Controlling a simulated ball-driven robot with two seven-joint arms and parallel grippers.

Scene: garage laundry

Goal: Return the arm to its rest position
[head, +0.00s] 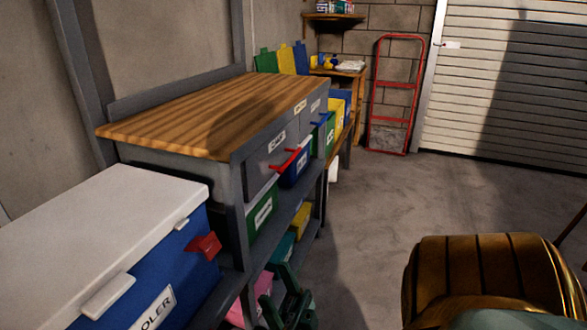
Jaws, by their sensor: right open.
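My right gripper (280,288) shows low in the head view, dark green, in front of the lower shelf of the grey workbench. Its two fingers are apart and nothing shows between them. The gold ribbed part at the lower right is mine. My left gripper is not in view.
A blue cooler with a white lid (95,225) stands at the left. The workbench (215,105) has a bare wooden top, labelled drawers and coloured bins beneath. A red hand truck (397,92) leans on the back wall near a roller door (510,85). The concrete floor (430,195) is clear.

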